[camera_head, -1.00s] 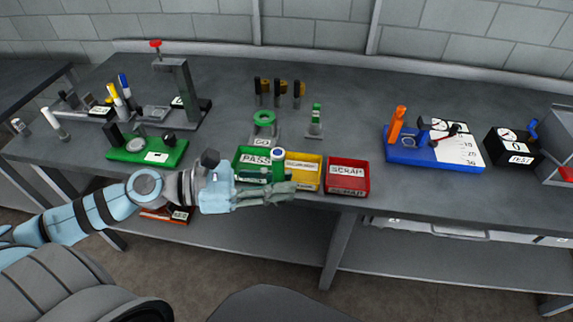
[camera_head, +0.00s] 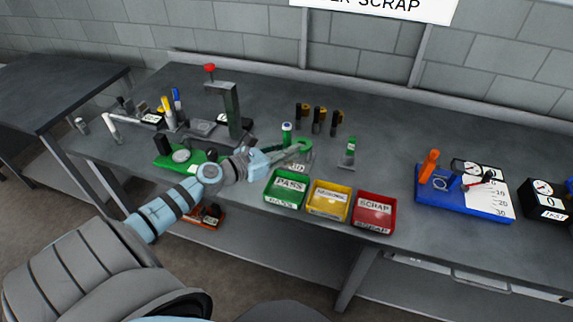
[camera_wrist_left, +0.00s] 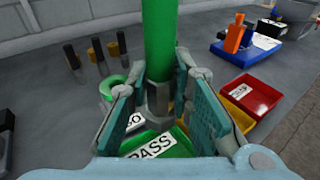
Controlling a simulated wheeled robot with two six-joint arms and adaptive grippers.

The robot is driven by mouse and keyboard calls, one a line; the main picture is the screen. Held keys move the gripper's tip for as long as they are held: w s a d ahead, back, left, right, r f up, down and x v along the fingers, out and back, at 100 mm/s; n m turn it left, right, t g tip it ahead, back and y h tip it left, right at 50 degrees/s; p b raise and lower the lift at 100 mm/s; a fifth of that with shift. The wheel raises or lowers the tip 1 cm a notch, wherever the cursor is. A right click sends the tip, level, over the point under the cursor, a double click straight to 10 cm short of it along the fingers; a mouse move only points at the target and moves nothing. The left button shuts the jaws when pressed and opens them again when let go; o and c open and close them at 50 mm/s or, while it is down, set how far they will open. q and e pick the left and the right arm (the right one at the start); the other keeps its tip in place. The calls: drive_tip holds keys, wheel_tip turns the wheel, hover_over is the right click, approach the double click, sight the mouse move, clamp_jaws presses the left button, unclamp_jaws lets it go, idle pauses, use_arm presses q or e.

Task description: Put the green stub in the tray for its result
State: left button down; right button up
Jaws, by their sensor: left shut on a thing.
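The green stub (camera_head: 287,131) is upright in my left gripper (camera_head: 291,150), which is shut on it. In the left wrist view the stub (camera_wrist_left: 160,40) rises between the two finger pads of the gripper (camera_wrist_left: 158,108), with a grey metal part at its lower end; its top is out of frame. In the head view the gripper is behind the green PASS tray (camera_head: 285,202), near the green GO ring (camera_head: 304,146). The yellow tray (camera_head: 327,214), label unreadable, and the red SCRAP tray (camera_head: 373,228) are to the right. My right gripper is not in view.
Several black and gold pins (camera_head: 319,119) stand behind the ring. A small green-topped piece (camera_head: 349,151) stands to the right. A blue gauge base (camera_head: 432,197) is farther right. A press with a red knob (camera_head: 210,69) stands behind my left arm. The trays line the front edge.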

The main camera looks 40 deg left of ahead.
use_arm(q)
wheel_tip(320, 180, down, 12)
drive_tip(key=b, duration=0.5)
drive_tip(key=shift+f, duration=0.15)
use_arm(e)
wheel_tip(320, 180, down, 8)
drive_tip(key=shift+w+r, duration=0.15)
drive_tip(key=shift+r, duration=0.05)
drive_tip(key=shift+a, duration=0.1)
use_arm(q)
drive_tip(key=shift+f, duration=0.2)
drive_tip(key=c, duration=1.4)
unclamp_jaws()
drive_tip(key=shift+c, duration=0.2)
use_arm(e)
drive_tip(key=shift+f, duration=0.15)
